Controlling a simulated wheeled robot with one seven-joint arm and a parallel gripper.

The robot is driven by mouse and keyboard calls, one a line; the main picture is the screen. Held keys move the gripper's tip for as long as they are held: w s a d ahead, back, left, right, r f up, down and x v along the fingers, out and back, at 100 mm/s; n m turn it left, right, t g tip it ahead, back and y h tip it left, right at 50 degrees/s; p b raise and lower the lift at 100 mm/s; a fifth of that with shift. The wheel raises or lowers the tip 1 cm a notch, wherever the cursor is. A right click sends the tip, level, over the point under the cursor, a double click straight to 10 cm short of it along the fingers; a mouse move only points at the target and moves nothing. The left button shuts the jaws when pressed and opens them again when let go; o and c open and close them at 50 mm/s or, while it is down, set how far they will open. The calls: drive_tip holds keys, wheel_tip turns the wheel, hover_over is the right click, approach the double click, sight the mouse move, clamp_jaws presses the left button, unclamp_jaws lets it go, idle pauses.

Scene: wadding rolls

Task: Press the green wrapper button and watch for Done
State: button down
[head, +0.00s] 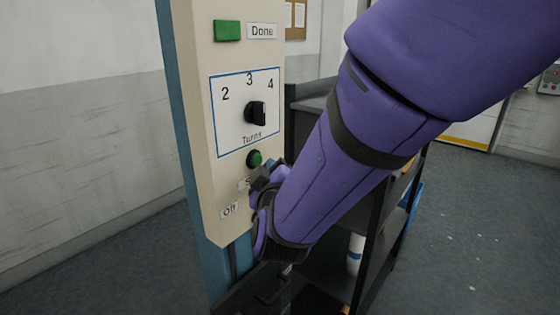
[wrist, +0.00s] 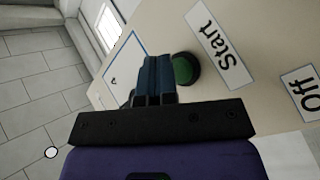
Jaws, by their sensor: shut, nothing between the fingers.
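The green button (head: 254,159) sits on the cream control panel (head: 205,120), under the Turns knob (head: 256,112). In the wrist view the green button (wrist: 185,69) lies just right of my fingertips, beside the Start label (wrist: 212,50). My gripper (head: 266,174) is shut and empty, close to the panel just below and right of the button; its fingers also show in the wrist view (wrist: 156,75). I cannot tell whether they touch the button. The Done label (head: 262,31) is beside a green rectangular lamp (head: 227,31) at the panel's top.
An Off label (head: 229,210) is low on the panel; any control beside it is hidden by my arm. A dark shelf rack (head: 385,245) with a white roll (head: 355,253) stands right behind my arm. Open grey floor (head: 475,225) lies at the right.

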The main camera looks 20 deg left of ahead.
drive_tip(key=shift+a, duration=0.1)
drive_tip(key=shift+w+a, duration=0.15)
drive_tip(key=shift+a, duration=0.1)
